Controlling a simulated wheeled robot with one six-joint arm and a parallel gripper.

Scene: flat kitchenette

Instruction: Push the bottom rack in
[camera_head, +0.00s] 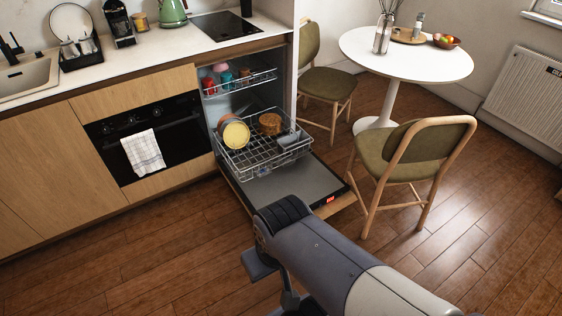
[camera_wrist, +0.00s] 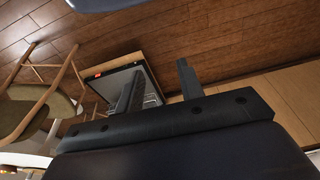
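The bottom rack (camera_head: 258,155) is a wire basket, pulled out of the dishwasher over its lowered door (camera_head: 290,187). It holds plates and bowls, including a yellow one (camera_head: 236,135) and a brown one (camera_head: 270,124). The lowered door (camera_wrist: 128,75) shows beyond the fingers there. In the head view my arm is in front of the door, apart from the rack, and hides the gripper.
A green-seated chair (camera_head: 412,165) stands right of the open door, close to its edge. A round white table (camera_head: 405,55) and another chair (camera_head: 327,84) stand behind. An oven with a towel (camera_head: 143,153) is left of the dishwasher. The wooden floor (camera_head: 130,245) at front left is clear.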

